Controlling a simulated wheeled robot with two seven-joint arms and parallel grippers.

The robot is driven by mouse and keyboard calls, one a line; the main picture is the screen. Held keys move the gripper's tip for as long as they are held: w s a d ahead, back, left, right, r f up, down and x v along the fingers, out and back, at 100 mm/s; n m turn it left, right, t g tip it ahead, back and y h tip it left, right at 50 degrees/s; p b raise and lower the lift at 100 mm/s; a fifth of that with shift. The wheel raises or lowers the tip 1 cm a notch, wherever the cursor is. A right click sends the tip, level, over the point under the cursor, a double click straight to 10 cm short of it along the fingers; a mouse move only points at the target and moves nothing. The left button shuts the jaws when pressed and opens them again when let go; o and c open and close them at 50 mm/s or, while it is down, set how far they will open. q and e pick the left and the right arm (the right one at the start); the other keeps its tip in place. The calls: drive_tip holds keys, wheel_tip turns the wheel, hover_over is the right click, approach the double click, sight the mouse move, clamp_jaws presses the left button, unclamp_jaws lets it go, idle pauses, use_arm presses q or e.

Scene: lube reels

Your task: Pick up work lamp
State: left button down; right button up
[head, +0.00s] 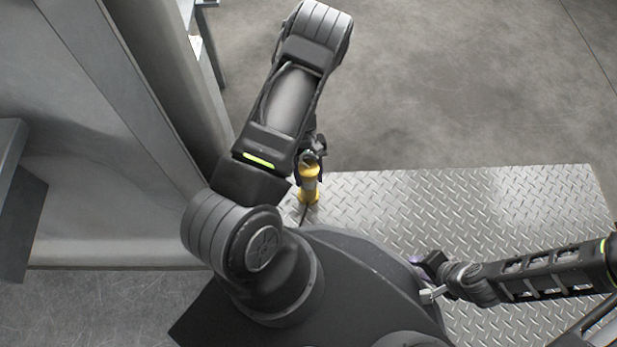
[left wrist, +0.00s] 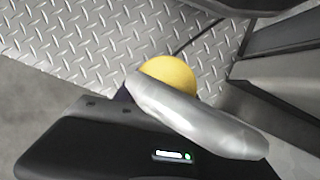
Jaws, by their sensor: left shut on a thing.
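The work lamp (head: 309,186) is a small yellow and grey cylinder, upright or nearly so, at the left end of the diamond plate in the head view. My left gripper (head: 311,157) is shut on its upper part. The left arm hides some of this grip. In the left wrist view the lamp's rounded yellow end (left wrist: 170,74) shows beyond a smooth silver-grey part, with a dark cord running from it. Whether the lamp touches the plate is unclear. My right gripper (head: 428,279) is at the lower right, apart from the lamp; its finger opening is unclear.
The diamond plate (head: 480,205) is clear in its middle and right. Grey metal panels and a post (head: 160,80) stand close on the left. Bare concrete floor (head: 460,80) lies beyond the plate. A small purplish patch (head: 416,259) shows beside my right gripper.

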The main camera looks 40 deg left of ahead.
sight(310, 172)
use_arm(q)
wheel_tip(310, 172, up, 10)
drive_tip(key=p, duration=0.4)
drive_tip(key=shift+f, duration=0.1)
idle(0.4)
